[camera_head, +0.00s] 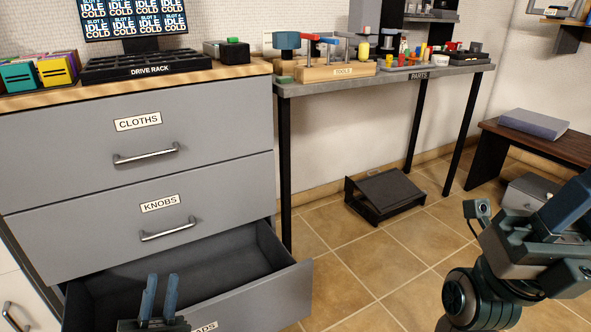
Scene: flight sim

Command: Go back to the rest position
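My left gripper (160,282) is at the bottom left, with its two blue fingers pointing up and a narrow gap between them. Nothing shows between the fingers. It is in front of the open bottom drawer (262,297), overlapping the drawer's front and interior in the picture; I cannot tell whether it touches the drawer. The drawer's label is partly hidden and ends in "ADS". The visible part of the drawer's inside looks empty. My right arm (515,250) is folded at the right edge. Its fingers cannot be made out clearly.
The shut drawers "CLOTHS" (90,135) and "KNOBS" (90,225) are above the open one. A grey table (300,88) with tools and parts stands behind. A black slanted stand (385,193) is on the floor. A dark bench (500,135) is at right. Tiled floor between is clear.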

